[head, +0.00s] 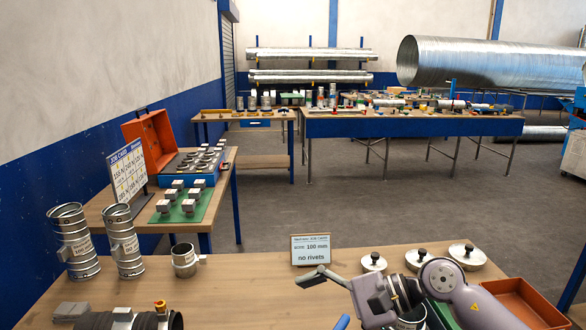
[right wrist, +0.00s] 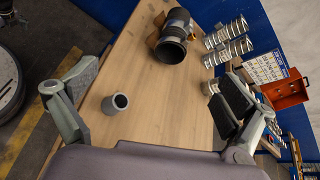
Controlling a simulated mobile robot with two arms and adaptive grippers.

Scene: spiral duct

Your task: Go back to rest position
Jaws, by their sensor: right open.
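My right gripper (head: 322,278) reaches in from the right in the head view, above the wooden bench (head: 250,280). In the right wrist view its two fingers (right wrist: 155,95) are spread wide with nothing held between them. A small grey cylinder (right wrist: 115,103) stands on the bench below, seen between the fingers and apart from them. One finger partly covers a small metal collar (right wrist: 211,87) at the bench's far side. My left gripper cannot be made out in either view.
Two spiral duct pieces (head: 75,245) and a collar (head: 184,262) stand at the bench's left. A dark clamped cylinder (head: 130,320) lies in front. A small card (head: 311,250), several knobbed metal lids (head: 467,256) and an orange tray (head: 525,300) sit rightward. Bare wood lies mid-bench.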

